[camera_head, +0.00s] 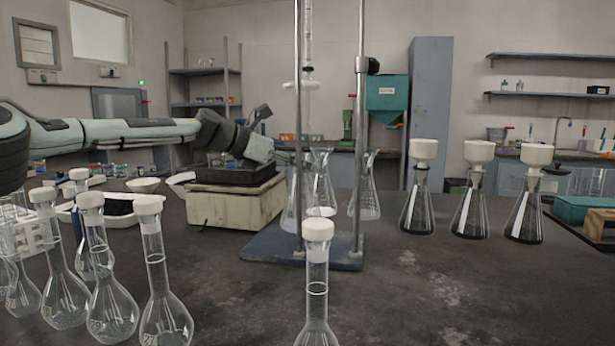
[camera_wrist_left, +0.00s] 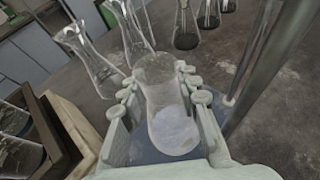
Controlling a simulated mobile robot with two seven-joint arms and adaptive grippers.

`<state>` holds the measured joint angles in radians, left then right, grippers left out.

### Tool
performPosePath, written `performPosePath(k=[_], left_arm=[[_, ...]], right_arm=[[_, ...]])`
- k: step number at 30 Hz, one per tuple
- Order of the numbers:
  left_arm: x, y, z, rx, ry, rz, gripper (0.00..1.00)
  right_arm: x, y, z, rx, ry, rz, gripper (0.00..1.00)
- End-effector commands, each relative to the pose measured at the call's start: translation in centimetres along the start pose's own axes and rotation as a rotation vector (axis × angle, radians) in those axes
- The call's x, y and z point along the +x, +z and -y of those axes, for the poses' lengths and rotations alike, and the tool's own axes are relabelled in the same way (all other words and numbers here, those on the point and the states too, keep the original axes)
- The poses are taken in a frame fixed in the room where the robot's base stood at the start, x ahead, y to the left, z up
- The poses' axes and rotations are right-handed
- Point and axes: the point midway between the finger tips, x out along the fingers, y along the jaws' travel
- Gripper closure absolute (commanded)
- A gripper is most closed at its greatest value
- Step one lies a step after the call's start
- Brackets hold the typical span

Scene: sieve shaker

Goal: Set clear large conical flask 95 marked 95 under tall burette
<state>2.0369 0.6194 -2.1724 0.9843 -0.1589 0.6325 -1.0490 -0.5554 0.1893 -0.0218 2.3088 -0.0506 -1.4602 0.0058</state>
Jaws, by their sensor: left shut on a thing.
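My left gripper (camera_head: 284,157) reaches in from the left, shut on a clear conical flask (camera_head: 292,208). In the left wrist view the flask (camera_wrist_left: 168,108) stands between the gripper's pale fingers (camera_wrist_left: 165,95). I cannot read a number on it. It is over or on the blue base (camera_head: 260,252) of the burette stand; I cannot tell if it touches. The tall burette (camera_head: 308,60) hangs upright between the stand's metal rods (camera_head: 361,150). Its lower end is hard to make out among the glass. My right gripper is not in view.
Two other clear flasks (camera_head: 321,190) (camera_head: 367,195) stand close behind. Several stoppered volumetric flasks (camera_head: 165,315) fill the front left, one (camera_head: 317,300) front centre. White-topped dark flasks (camera_head: 470,210) stand right. A pale box-shaped device (camera_head: 235,205) sits under my arm.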

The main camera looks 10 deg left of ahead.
Motion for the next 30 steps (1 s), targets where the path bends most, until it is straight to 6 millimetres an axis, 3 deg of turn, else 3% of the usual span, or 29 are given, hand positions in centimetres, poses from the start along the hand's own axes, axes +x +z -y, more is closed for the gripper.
performPosePath(k=[6,12,28,29,30], left_arm=[[2.0,0.8,0.0,0.0,0.001,0.0,1.0],[3.0,-1.4,-0.1,-0.002,0.0,-0.001,1.0],[3.5,-2.8,-0.1,-0.002,0.001,0.001,1.0],[3.5,-2.8,-0.1,-0.001,0.001,-0.001,0.65],[3.5,-2.8,-0.1,-0.001,0.001,-0.001,0.6]], right_arm=[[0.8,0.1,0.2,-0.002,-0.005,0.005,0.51],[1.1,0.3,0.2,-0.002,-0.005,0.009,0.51],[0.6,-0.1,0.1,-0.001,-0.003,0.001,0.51],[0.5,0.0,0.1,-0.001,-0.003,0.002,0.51],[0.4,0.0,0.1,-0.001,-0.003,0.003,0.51]])
